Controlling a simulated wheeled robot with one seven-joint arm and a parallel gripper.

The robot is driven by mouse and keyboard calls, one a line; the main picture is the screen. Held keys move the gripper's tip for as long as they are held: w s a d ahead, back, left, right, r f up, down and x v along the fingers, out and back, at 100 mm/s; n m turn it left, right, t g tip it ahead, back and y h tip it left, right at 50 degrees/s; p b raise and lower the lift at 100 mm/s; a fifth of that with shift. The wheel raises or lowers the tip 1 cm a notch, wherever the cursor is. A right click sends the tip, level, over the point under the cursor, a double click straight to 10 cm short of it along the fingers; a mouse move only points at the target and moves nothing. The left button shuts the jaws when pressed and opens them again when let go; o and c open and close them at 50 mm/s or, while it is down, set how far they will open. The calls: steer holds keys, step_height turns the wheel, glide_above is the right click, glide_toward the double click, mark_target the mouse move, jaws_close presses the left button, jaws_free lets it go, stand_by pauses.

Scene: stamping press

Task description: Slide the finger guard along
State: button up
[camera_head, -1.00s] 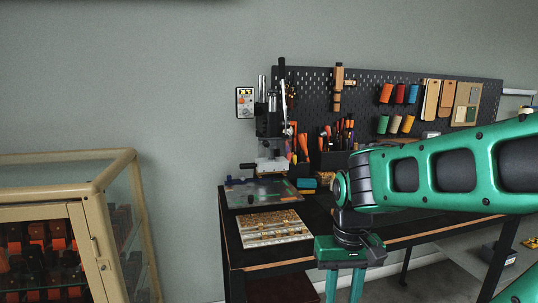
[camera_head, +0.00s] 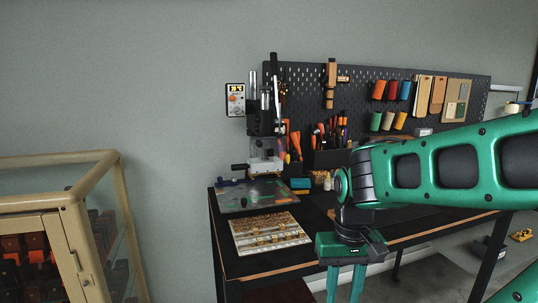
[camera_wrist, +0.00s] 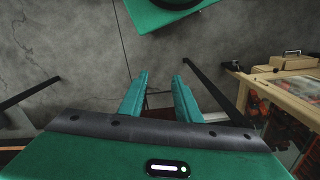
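The stamping press (camera_head: 262,125) stands upright at the back left of the dark workbench, with a lever on its right side. A pale, see-through part low on the press front (camera_head: 268,160) may be the finger guard; it is too small to tell surely. My gripper (camera_head: 345,285) points down in front of the bench's front edge, well to the right of and nearer than the press. It is empty, with its two green fingers apart, as the wrist view (camera_wrist: 160,80) also shows. The press does not show in the wrist view.
A grey mat (camera_head: 232,199) and a tray of small brass pieces (camera_head: 245,240) lie before the press. A pegboard (camera_head: 300,85) with tools and coloured rolls stands behind the bench (camera_head: 290,270). A glass-sided cabinet (camera_head: 120,190) is at left, with open floor between.

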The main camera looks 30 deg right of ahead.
steer(key=n+t+h, duration=0.3)
steer(key=t+h, duration=0.2)
steer(key=t, duration=1.3)
glide_toward(260, 145)
steer(key=w, duration=0.2)
steer(key=x, duration=0.7)
steer(key=shift+w+d, duration=0.25)
steer(key=shift+d, duration=0.1)
steer(key=shift+s, duration=0.1)
jaws_close()
